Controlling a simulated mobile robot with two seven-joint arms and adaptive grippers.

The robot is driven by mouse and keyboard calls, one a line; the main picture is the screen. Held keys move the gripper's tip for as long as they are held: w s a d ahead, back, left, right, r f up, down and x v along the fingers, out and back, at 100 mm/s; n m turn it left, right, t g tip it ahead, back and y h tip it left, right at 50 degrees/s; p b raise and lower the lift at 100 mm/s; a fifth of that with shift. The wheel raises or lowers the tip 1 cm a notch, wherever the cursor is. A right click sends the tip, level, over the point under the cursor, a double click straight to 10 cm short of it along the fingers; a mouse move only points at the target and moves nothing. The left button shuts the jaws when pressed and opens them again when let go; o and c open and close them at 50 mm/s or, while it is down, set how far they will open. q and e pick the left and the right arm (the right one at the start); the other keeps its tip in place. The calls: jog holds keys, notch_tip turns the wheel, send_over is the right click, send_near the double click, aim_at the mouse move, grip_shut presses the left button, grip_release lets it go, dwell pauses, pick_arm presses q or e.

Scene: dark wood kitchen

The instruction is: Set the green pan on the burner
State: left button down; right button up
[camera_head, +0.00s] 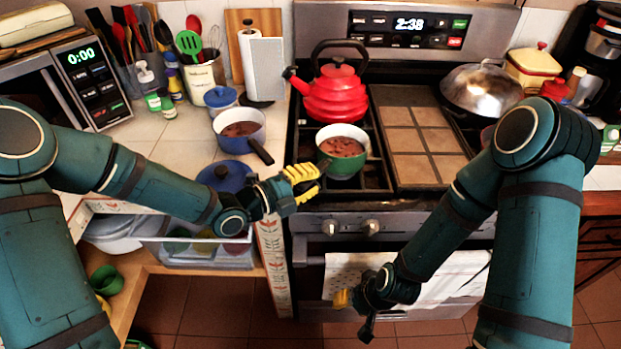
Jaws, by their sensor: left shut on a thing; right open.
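The green pan (343,160) is white inside and holds a reddish-brown food. It is over the front left burner grate (376,183) of the stove, in front of the red kettle. It looks upright; I cannot tell whether its base touches the grate. My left gripper (306,181), with yellow fingers, is at the pan's left front side, shut on its handle, which the fingers mostly hide. My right gripper (350,306) is low in front of the oven door, away from the pan; it is open, with no object seen in it.
The red kettle (336,92) stands on the back left burner. A tiled griddle (420,145) covers the stove's middle. A silver-lidded pan (481,90) is at the back right. A blue pan (239,130) with similar food stands on the left counter, its handle pointing toward the stove.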

pick_arm(q)
jog(key=c, duration=1.1)
grip_release()
jog(key=shift+f, duration=0.1)
